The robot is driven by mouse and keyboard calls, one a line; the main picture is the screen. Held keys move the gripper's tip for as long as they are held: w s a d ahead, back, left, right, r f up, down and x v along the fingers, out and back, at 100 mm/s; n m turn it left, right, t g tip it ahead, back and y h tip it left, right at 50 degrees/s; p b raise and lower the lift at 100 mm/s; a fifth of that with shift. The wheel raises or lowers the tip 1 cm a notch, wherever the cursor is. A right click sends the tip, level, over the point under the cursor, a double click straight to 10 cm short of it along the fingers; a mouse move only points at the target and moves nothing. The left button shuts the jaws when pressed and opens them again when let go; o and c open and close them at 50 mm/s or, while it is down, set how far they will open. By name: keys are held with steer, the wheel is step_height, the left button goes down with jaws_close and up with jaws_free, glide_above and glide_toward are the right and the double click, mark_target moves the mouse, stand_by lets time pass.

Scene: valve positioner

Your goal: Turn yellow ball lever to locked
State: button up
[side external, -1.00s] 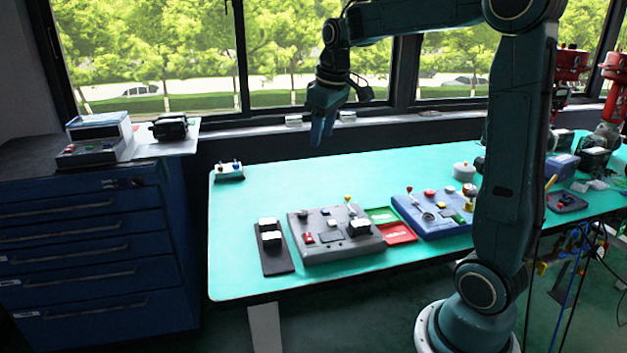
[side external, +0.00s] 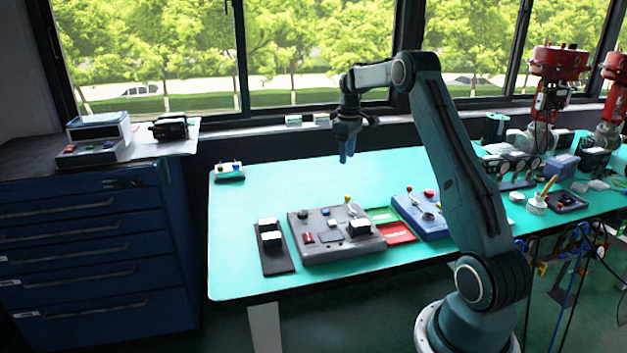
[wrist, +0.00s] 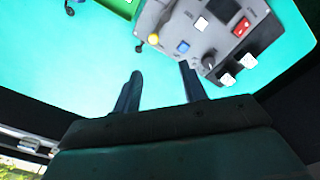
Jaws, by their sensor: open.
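The yellow ball lever (side external: 347,198) stands at the back right edge of a grey control box (side external: 330,254) on the turquoise table. In the wrist view the yellow ball (wrist: 153,39) is at the edge of the grey box, ahead of my fingertips. My gripper (side external: 345,160) hangs with its fingers pointing down, above and behind the lever, apart from it. In the wrist view my gripper (wrist: 160,80) is open, with nothing between its two fingers. A locked marking cannot be made out.
Black knobs and buttons crowd the grey box. A green tray (side external: 380,213) and a red tray (side external: 398,233) lie to its right, then a blue box (side external: 425,224) with a red ball lever. A dark plate (side external: 276,262) lies left. The table behind the grey box is clear.

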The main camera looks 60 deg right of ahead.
mark_target(348, 196)
steer(key=shift+s+d+f, duration=0.2)
steer(key=shift+d+f, duration=0.5)
steer(key=shift+d, duration=0.05)
step_height(348, 196, down, 14)
steer(key=shift+r, duration=0.1)
stand_by(0.4)
steer(key=shift+c, duration=0.2)
jaws_close()
